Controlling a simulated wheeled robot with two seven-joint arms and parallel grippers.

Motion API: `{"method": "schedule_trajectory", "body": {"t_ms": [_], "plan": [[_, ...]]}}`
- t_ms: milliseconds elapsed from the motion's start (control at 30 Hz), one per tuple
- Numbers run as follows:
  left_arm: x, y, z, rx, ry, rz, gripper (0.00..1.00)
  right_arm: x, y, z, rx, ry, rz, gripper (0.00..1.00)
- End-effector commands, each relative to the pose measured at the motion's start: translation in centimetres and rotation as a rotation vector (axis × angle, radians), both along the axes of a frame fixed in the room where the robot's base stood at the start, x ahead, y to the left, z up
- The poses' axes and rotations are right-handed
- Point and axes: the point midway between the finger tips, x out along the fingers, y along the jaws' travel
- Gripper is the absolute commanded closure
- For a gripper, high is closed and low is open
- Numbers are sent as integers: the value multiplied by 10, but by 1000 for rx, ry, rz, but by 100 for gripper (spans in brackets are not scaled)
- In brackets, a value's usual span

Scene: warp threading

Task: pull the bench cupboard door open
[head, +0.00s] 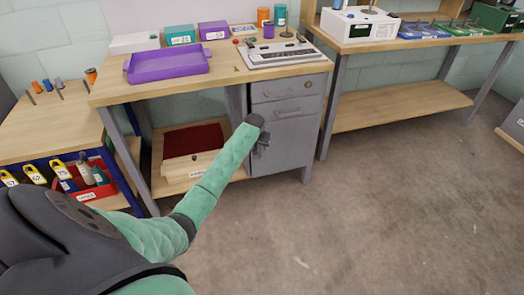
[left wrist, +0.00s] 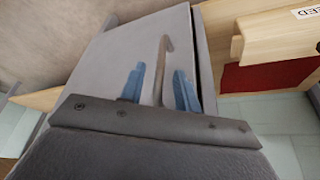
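The grey bench cupboard (head: 292,148) stands under the right end of the wooden bench, with a drawer above it. Its door (left wrist: 105,60) fills much of the left wrist view, with a thin dark gap along its right edge. A bar handle (left wrist: 165,48) stands out from the door. My left gripper (head: 262,146) is at the cupboard's front left side. In the left wrist view my left gripper (left wrist: 160,72) is open, its blue fingers apart on either side of the handle. I cannot tell whether they touch it. My right gripper is not in view.
A wooden box (head: 190,168) and a dark red mat (head: 193,139) lie on the bench's lower shelf, left of the cupboard. A purple tray (head: 168,64) and a keyboard-like device (head: 278,53) are on top. The floor (head: 370,215) in front is clear.

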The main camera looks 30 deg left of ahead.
Motion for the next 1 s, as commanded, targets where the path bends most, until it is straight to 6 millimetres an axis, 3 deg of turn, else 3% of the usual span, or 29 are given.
{"method": "schedule_trajectory", "body": {"t_ms": [233, 600, 800, 1000], "plan": [[9, 2, -26, -1, 1, 1, 68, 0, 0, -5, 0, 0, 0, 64], [11, 3, -30, 0, 0, 0, 68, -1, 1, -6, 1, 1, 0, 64], [11, 3, -30, 0, 0, 0, 100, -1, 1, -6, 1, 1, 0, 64], [11, 3, -30, 0, 0, 1, 100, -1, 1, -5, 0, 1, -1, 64]]}}
